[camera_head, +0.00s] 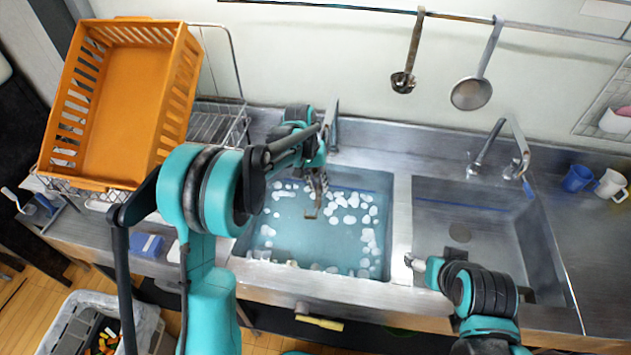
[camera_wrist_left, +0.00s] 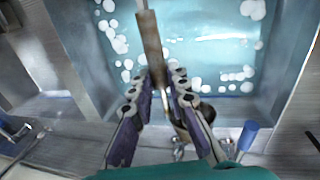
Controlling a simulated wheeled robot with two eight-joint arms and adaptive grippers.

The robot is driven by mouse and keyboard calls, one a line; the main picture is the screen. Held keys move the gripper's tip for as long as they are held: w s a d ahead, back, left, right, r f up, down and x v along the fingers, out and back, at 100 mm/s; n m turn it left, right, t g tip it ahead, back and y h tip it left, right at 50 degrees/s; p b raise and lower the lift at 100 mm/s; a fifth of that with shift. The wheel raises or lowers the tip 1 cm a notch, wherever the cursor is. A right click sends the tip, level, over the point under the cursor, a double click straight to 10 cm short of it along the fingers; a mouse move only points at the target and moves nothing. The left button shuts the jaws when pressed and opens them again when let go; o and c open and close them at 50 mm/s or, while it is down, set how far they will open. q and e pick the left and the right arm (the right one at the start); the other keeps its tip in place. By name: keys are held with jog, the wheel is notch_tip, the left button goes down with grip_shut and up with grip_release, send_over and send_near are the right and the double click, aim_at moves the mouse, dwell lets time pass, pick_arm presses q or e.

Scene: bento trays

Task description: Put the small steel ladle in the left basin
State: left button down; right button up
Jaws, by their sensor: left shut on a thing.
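My left gripper (camera_head: 318,188) is over the back part of the left basin (camera_head: 290,225), which holds bluish water with white foam. In the left wrist view my left gripper (camera_wrist_left: 165,90) is shut on the flat grey-brown handle of a steel utensil, which looks like the small steel ladle (camera_wrist_left: 153,45). The handle runs toward the basin's front. A dark round form behind the fingers may be its bowl; I cannot tell. My right gripper (camera_head: 414,262) is low by the divider between the basins; its fingers are too small to read.
A ladle (camera_head: 403,82) and a skimmer (camera_head: 471,93) hang from the wall rail. The right basin (camera_head: 440,215) is empty, with a tap (camera_head: 492,145) behind it. An orange crate (camera_head: 118,100) stands on the wire rack at left. Mugs (camera_head: 578,178) stand at the right.

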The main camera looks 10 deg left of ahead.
pick_arm(q)
notch_tip(320, 180, down, 6)
jog(key=b, duration=0.3)
jog(key=shift+r, duration=0.25)
jog(key=c, duration=1.4)
grip_release()
jog(key=shift+r, duration=0.1)
notch_tip(320, 180, up, 12)
jog(key=a, duration=0.2)
jog(key=shift+a, duration=0.15)
jog(key=shift+s, duration=0.15)
